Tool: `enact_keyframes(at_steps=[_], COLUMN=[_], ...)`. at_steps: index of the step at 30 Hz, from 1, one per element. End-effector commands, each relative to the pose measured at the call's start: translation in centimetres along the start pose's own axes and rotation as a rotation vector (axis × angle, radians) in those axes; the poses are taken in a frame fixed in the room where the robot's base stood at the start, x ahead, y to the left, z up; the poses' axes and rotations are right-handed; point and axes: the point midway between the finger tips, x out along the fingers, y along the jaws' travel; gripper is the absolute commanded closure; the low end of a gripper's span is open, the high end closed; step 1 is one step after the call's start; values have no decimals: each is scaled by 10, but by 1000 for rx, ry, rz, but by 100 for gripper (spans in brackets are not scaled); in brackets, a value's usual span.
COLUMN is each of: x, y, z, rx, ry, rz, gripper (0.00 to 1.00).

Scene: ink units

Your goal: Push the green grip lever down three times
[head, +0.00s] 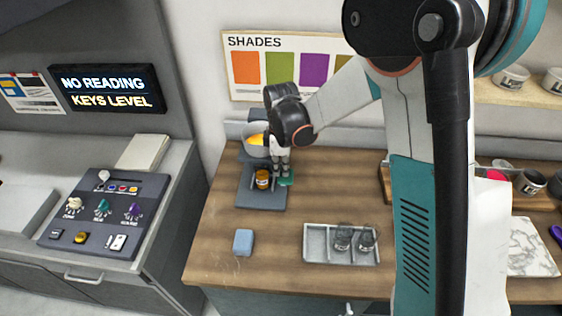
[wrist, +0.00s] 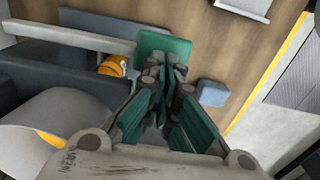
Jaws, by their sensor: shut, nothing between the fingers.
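The green grip lever (head: 287,181) sticks out at the right side of a grey dispenser (head: 260,197) on the wooden counter. In the wrist view the green lever (wrist: 160,43) is a flat pad just beyond my fingertips. My gripper (head: 283,174) is shut and empty, pointing down right over the lever. In the wrist view my gripper (wrist: 168,75) overlaps the lever's near edge; I cannot tell whether they touch. A small amber jar (head: 262,179) stands on the dispenser's base, beneath a grey hopper (head: 256,146) holding yellow ink. My gripper partly hides the lever.
A blue block (head: 243,242) lies in front of the dispenser. A metal tray (head: 315,245) with glass jars stands to its right. At left, a control panel (head: 105,213) sits below a lit sign (head: 108,88) reading "NO READING KEYS LEVEL". The counter between dispenser and tray is clear.

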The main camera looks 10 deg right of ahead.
Motion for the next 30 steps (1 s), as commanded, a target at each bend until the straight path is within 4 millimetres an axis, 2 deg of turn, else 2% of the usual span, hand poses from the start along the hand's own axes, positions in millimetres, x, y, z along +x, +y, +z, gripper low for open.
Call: enact_keyframes(at_steps=[11,17,30], x=[2,11,66], y=[0,-3,-9], z=[0,0,-1], rx=[0,-1,-2], ry=[0,1,1], rz=[1,37,308], gripper=[100,100,100])
